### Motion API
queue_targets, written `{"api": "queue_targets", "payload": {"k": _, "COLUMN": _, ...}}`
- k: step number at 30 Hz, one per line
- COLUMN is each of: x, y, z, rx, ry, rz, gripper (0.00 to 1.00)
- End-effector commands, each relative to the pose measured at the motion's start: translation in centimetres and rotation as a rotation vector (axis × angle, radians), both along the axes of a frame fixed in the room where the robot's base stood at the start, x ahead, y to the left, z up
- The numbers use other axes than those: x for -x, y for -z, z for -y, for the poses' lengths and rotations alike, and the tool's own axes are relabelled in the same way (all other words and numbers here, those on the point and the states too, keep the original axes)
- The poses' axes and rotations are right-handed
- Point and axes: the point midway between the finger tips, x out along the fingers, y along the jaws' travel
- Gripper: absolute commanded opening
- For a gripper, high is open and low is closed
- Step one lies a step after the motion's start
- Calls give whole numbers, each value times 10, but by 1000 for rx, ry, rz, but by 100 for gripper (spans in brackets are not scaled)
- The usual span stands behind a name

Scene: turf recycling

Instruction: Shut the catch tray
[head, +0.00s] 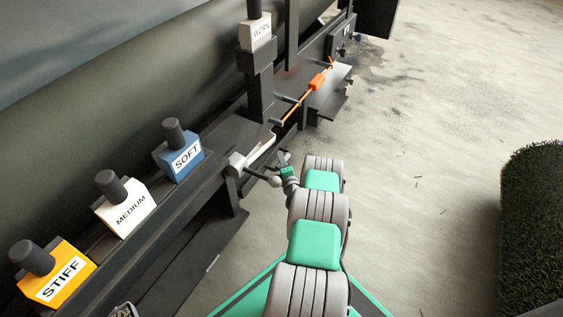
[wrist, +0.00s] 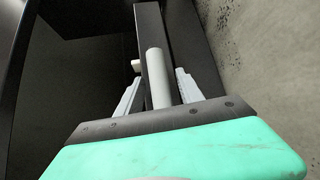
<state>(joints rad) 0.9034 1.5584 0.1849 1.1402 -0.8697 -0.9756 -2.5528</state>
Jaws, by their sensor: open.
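My gripper (head: 283,163) is at the end of my green and grey arm, close beside the dark machine frame. In the wrist view its two pale fingers (wrist: 158,90) are apart, one on each side of a light grey round bar (wrist: 158,78). The bar runs along a dark upright strip, and a short peg sticks out to its left. I see no clear gap or contact between fingers and bar. A dark panel (wrist: 75,90) fills the left of the wrist view. Which dark part is the catch tray, and how far out it stands, I cannot tell.
Yellow STIFF (head: 58,278), white MEDIUM (head: 125,207) and blue SOFT (head: 180,158) blocks with dark knobs line the machine. An orange piece (head: 317,82) sits on a thin rod farther along. Turf (head: 534,220) stands at right; pale floor between is mostly clear.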

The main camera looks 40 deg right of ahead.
Motion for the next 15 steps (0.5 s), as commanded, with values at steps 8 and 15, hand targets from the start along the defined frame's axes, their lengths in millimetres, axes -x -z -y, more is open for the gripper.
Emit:
{"api": "queue_targets", "payload": {"k": 8, "x": 24, "y": -7, "z": -9, "rx": -5, "ry": 5, "rz": -2, "gripper": 44}}
{"api": "queue_targets", "payload": {"k": 15, "x": 63, "y": -12, "z": -29, "rx": -3, "ry": 3, "rz": -2, "gripper": 44}}
